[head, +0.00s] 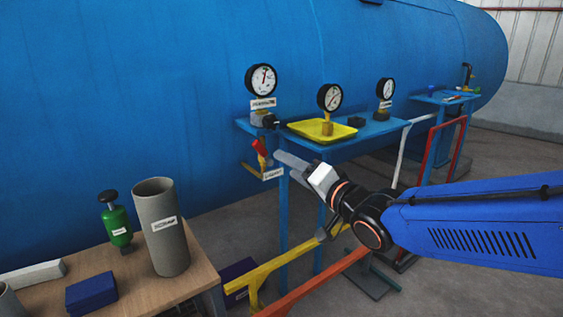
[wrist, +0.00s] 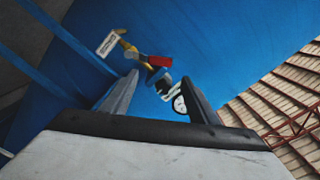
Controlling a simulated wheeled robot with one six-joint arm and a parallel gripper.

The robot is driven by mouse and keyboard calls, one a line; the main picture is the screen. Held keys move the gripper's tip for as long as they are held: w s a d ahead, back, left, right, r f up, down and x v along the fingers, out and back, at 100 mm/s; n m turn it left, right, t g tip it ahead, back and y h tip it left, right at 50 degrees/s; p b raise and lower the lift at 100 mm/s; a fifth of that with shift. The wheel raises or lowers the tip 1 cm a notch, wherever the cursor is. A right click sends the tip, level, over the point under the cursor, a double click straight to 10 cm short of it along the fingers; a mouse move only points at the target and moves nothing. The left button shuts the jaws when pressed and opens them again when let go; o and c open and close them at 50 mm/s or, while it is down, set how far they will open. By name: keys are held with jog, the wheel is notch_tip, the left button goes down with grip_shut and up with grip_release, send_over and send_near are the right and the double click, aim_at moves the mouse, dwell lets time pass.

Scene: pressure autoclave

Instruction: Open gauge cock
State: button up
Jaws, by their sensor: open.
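A red lever handle (head: 260,147) sits on a small brass valve (head: 262,159) on the blue vessel's side, below the left pressure gauge (head: 262,80). A white label (head: 272,174) hangs under it, too small to read. A black knob (head: 270,121) shows just above, under the gauge. I cannot tell from the labels which is the gauge cock. My gripper (head: 281,164) is open and empty, just right of the red handle. In the wrist view the red handle (wrist: 153,61) shows beyond the gap between my fingertips (wrist: 160,78), apart from them.
A blue shelf (head: 350,139) holds a yellow tray (head: 303,129) and two more gauges, right of the valve. Yellow (head: 285,266) and red rails stand below. A wooden table (head: 205,289) at lower left bears a grey cylinder (head: 167,235) and green valve (head: 117,224).

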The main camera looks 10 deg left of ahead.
jog(key=shift+v, duration=1.35)
